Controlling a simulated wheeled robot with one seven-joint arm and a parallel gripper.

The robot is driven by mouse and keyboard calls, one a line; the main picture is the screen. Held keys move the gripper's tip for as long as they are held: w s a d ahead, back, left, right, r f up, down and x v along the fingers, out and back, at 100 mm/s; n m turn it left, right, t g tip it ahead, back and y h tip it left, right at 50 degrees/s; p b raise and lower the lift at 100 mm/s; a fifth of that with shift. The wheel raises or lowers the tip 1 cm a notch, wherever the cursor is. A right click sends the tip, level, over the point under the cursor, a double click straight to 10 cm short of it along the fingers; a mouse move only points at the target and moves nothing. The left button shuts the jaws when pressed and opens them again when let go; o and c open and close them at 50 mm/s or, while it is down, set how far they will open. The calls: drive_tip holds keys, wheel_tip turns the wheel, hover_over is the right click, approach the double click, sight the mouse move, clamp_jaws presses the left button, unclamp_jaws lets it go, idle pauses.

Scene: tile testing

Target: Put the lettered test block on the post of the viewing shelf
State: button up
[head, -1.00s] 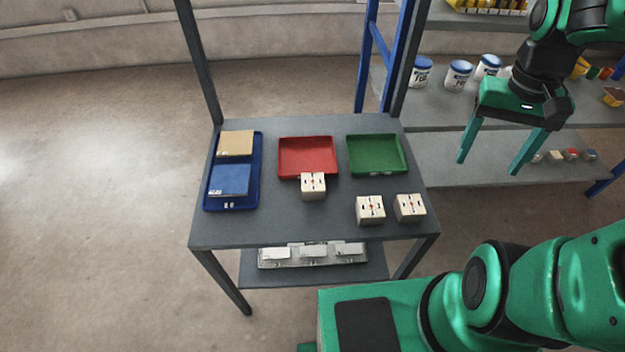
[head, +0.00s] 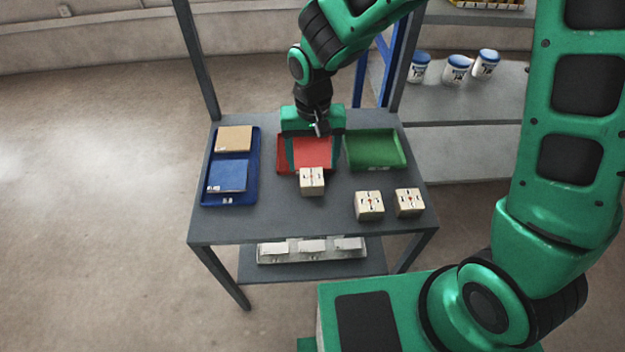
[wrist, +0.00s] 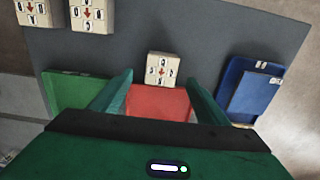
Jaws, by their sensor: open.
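Three cream blocks with dark marks and a red mark on top stand on the grey table (head: 270,222). One block (head: 312,181) is at the front edge of the red tray; it also shows in the wrist view (wrist: 162,70). Two more blocks, (head: 369,205) and (head: 409,202), stand front right. The marks are too small to tell which is lettered. My gripper (head: 312,165) is open and empty over the red tray. In the wrist view its fingers (wrist: 160,82) spread to either side of the nearest block, apart from it. I cannot make out a post.
A red tray (head: 283,165) and a green tray (head: 375,150) lie at the back. A blue tray (head: 210,195) at left holds a tan and a blue tile. White pieces sit on the lower shelf (head: 312,268). Shelving with white tubs (head: 458,69) stands back right.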

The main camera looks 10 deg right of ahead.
sight(312, 176)
drive_tip(key=shift+w+a+f, duration=0.1)
drive_tip(key=shift+f, duration=1.8)
drive_tip(key=shift+w+a+f, duration=0.1)
drive_tip(key=shift+f, duration=1.75)
drive_tip(key=c, duration=1.6)
drive_tip(key=shift+o, duration=0.2)
drive_tip(key=shift+r, duration=0.15)
